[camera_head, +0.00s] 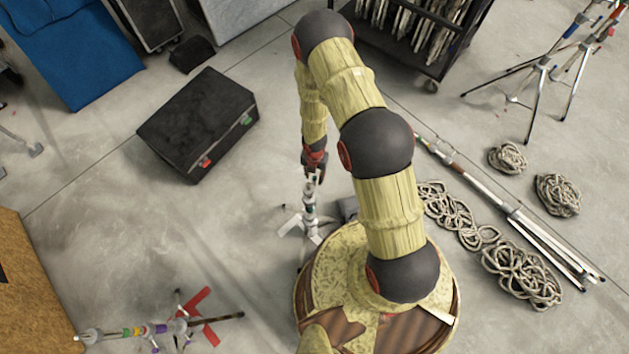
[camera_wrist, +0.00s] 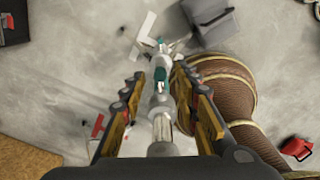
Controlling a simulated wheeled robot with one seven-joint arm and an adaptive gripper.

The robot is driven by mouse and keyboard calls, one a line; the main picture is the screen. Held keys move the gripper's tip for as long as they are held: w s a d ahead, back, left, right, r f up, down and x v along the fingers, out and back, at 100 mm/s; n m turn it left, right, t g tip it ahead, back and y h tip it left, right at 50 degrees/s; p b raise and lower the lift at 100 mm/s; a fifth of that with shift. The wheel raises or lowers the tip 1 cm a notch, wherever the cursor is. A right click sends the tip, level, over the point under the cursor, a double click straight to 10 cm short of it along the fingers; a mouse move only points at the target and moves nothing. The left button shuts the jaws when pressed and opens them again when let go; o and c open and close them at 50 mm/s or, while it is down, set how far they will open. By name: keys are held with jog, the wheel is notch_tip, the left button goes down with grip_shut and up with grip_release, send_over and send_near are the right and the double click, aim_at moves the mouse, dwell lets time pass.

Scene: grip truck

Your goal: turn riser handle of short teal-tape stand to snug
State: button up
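The short teal-tape stand (camera_head: 309,212) stands upright on the floor beside my base, its pale legs spread. In the wrist view its silver column (camera_wrist: 162,130) runs up the middle of the picture between my fingers. A teal part (camera_wrist: 160,76) shows near fingertip level, and another teal band shows farther down the column. I cannot make out clearly which part is the riser handle. My gripper (camera_head: 314,170) points down at the top of the stand. In the wrist view my gripper (camera_wrist: 158,80) is open, one finger on each side of the column, with gaps visible.
A black case (camera_head: 197,122) lies left of the stand. Coiled cables (camera_head: 520,275) and a long folded stand (camera_head: 480,190) lie to the right. Open floor lies left of the stand.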

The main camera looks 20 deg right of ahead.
aim_at(315, 181)
notch_tip(315, 181, down, 6)
jog(key=shift+b, duration=1.05)
jog(key=shift+c, duration=1.2)
grip_shut()
